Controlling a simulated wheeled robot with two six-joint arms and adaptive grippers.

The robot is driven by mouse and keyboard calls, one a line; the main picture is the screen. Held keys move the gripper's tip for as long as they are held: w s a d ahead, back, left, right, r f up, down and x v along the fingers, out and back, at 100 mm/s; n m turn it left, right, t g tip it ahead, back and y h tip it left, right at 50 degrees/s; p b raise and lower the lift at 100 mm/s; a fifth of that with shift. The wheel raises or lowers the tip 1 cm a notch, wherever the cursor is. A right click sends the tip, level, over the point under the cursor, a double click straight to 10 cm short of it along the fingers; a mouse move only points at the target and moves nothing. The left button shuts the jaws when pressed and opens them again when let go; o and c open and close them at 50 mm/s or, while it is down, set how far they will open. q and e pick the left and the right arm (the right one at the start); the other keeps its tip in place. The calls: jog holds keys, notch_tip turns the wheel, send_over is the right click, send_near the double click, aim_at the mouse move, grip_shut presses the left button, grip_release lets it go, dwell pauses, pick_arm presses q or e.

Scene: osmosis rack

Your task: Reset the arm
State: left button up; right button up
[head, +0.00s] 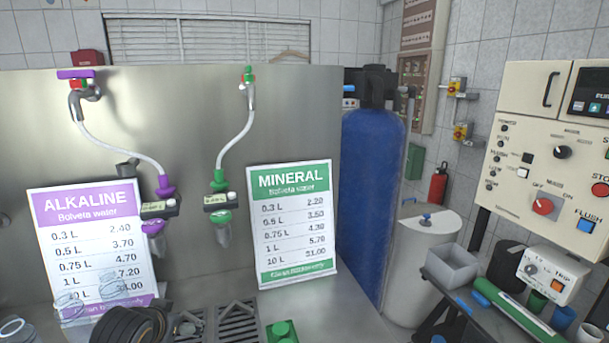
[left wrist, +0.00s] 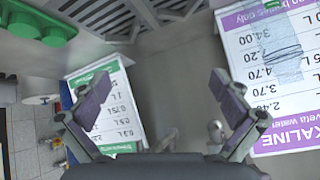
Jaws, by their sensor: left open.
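My left gripper (left wrist: 165,100) shows in the left wrist view, with its two fingers spread wide apart. Nothing is held between them; bare grey metal surface shows in the gap. The white and green mineral sign (left wrist: 108,105) is behind the left finger, and the white and purple alkaline sign (left wrist: 295,75) is beyond the right finger. My right gripper shows in neither view.
A steel panel carries an alkaline tap (head: 80,95) and a mineral tap (head: 248,85) with hoses. A blue tank (head: 370,190) stands right.

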pick_arm(q)
jog(key=s+d+f+g, duration=0.1)
jog(key=s+f, duration=0.2)
jog(key=s+d+f, duration=0.1)
jog(key=s+f, duration=0.3)
jog(key=s+d+f+g, duration=0.1)
jog(key=s+f, duration=0.2)
jog(key=s, duration=0.1)
jog(key=shift+s+d+f+g, duration=0.2)
jog(key=shift+d+f+g, duration=0.05)
jog(key=shift+g, duration=0.05)
jog(key=s+d+f+g, duration=0.1)
jog(key=s+f+g, duration=0.2)
jog(key=s+f, duration=0.5)
jog(key=s+a+f, duration=0.1)
jog(key=s+f, duration=0.2)
jog(key=f, duration=1)
jog(key=s+a+f, duration=0.1)
jog(key=s+f, duration=0.1)
jog(key=f, duration=1)
jog(key=s+a+f+n+g, duration=0.1)
jog(key=s+f, duration=1.3)
jog(key=s, duration=0.3)
jog(key=shift+s+a+f+g+h, duration=0.2)
jog(key=shift+s+f+g+h, duration=0.1)
jog(key=shift+s+f+g, duration=0.1)
